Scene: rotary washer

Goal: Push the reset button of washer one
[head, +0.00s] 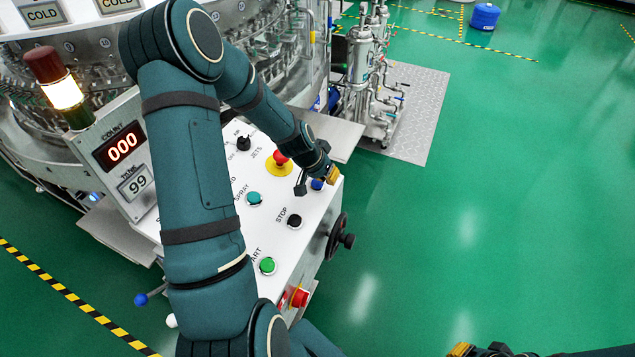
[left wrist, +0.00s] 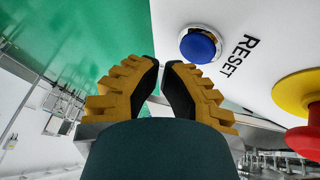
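The blue RESET button (head: 317,184) is on the right edge of the white control panel (head: 228,270) in the head view, partly hidden by my left gripper. In the left wrist view the blue button (left wrist: 198,46) shows whole in a chrome ring, beside the printed word RESET (left wrist: 242,57). My left gripper (head: 334,174) is next to it in the head view. Its yellow-backed fingers (left wrist: 162,65) look brought together at the tips, with only a narrow gap and nothing between them. They appear apart from the button. My right gripper (head: 460,350) shows only partly at the bottom edge.
A red emergency knob on a yellow disc (head: 281,160) is close to the left gripper. Teal (head: 254,198), black STOP (head: 295,221) and green (head: 268,265) buttons line the panel. A black handwheel (head: 338,238) juts from its side.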

